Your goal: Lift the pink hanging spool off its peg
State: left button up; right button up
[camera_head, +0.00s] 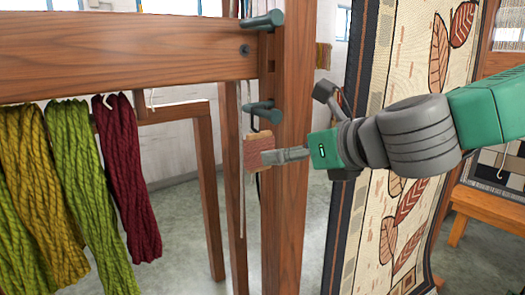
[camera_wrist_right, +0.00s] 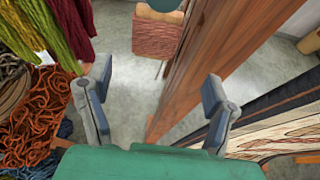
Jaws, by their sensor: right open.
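The pink spool (camera_head: 257,151) hangs by a dark loop below the lower peg (camera_head: 262,112) on the wooden upright. It has tan ends and pink thread. In the right wrist view the spool (camera_wrist_right: 157,38) is at the top centre, with a peg end (camera_wrist_right: 163,5) above it. My right gripper (camera_head: 284,156) comes from the right, and a finger overlaps the spool's right edge in the head view. In the right wrist view my right gripper (camera_wrist_right: 157,80) is open and empty, with the spool ahead of its fingertips. My left gripper is in neither view.
The wooden upright (camera_head: 289,200) stands close beside the spool and my right gripper. An upper peg (camera_head: 262,20) is above. Wool skeins (camera_head: 128,180) hang at left from the beam (camera_head: 120,52). A patterned rug (camera_head: 400,60) hangs behind my right arm.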

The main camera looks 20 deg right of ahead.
aim_at(254, 154)
jog(key=w+a, duration=0.1)
jog(key=w+a+f, duration=0.1)
jog(key=w, duration=0.1)
jog(key=w+a, duration=0.1)
jog(key=a, duration=0.1)
jog(key=shift+w+f, duration=0.35)
jog(key=shift+w, duration=0.05)
jog(key=w, duration=0.1)
jog(key=w+f, duration=0.1)
jog(key=w+p, duration=0.1)
jog(key=w, duration=0.1)
jog(key=shift+d+f, duration=0.2)
jog(key=shift+f, duration=0.1)
jog(key=shift+w+d+f, duration=0.1)
jog(key=shift+w+d, duration=0.05)
jog(key=shift+a, duration=0.55)
jog(key=c, duration=1.2)
jog(key=shift+a, duration=0.15)
jog(key=shift+c, duration=0.5)
